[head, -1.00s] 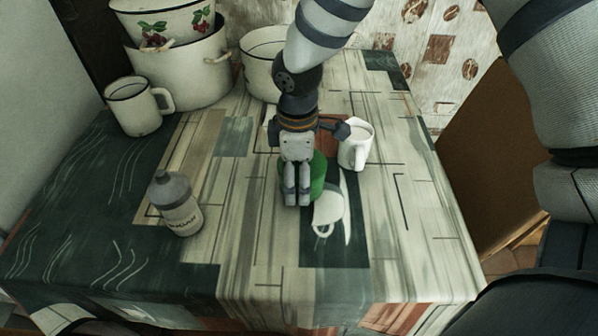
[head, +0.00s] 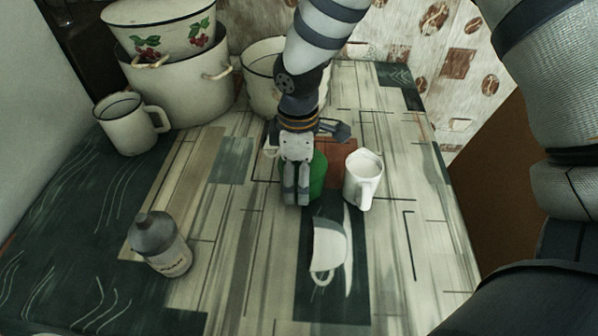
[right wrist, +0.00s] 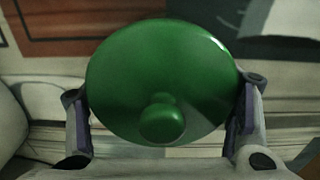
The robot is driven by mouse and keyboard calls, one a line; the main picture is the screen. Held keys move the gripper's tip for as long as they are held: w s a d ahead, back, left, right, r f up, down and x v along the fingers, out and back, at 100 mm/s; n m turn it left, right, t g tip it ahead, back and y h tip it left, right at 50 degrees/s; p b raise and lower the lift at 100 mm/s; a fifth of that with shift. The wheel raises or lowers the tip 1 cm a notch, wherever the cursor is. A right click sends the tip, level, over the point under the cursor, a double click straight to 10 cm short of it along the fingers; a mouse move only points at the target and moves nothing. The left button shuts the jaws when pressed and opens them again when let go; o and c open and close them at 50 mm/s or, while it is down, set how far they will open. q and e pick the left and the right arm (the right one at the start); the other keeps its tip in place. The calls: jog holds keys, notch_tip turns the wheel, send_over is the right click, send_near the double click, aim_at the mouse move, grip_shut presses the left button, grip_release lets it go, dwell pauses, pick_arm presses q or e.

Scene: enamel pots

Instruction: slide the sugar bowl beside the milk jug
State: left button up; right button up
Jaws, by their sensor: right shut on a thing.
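The sugar bowl, green with a round knobbed lid, stands on the table and is partly hidden behind my right gripper (head: 297,200) in the head view. Its lid (right wrist: 160,75) fills the middle of the right wrist view. My right gripper is shut on it, a finger on each side. The milk jug (head: 362,182), white with its handle facing front right, stands to the right of the bowl. The two are about level, with a small gap between them. My left gripper is not in view.
A grey bottle (head: 161,245) stands at the front left. A white mug (head: 128,125), stacked enamel pots (head: 178,85) and another pot (head: 262,85) stand at the back. The white cup shape (head: 328,245) looks printed on the tablecloth (head: 235,265). The front right of the table is clear.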

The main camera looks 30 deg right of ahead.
jog(key=o, duration=1.4)
notch_tip(320, 180, up, 12)
jog(key=shift+s+a+f, duration=0.1)
jog(key=shift+s, duration=0.05)
